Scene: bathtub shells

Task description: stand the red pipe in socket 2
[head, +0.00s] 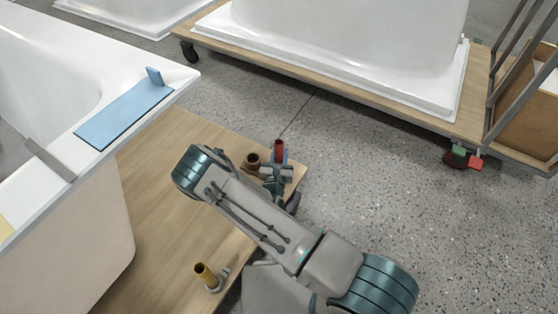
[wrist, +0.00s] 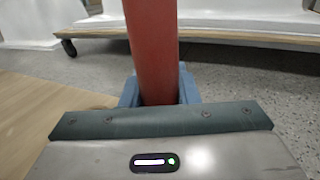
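The red pipe (head: 279,149) stands about upright near the far right corner of the wooden platform, beside my gripper (head: 277,173). It also shows in the wrist view as a thick red column (wrist: 153,50) just beyond the gripper's teal edge. A blue-grey piece (wrist: 188,88) flanks the pipe's lower part on both sides; I cannot tell whether it is a socket or part of my gripper. The pipe's foot is hidden. A brown round socket or cup (head: 253,160) sits just left of the pipe. No socket number is readable. My fingertips are hidden, so their grip is unclear.
A yellow pipe (head: 206,276) stands in a grey holder at the platform's near edge. A white tub (head: 120,210) with a blue strip (head: 125,112) on its rim fills the left. Another tub stands on a wheeled wooden dolly (head: 400,110) behind.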

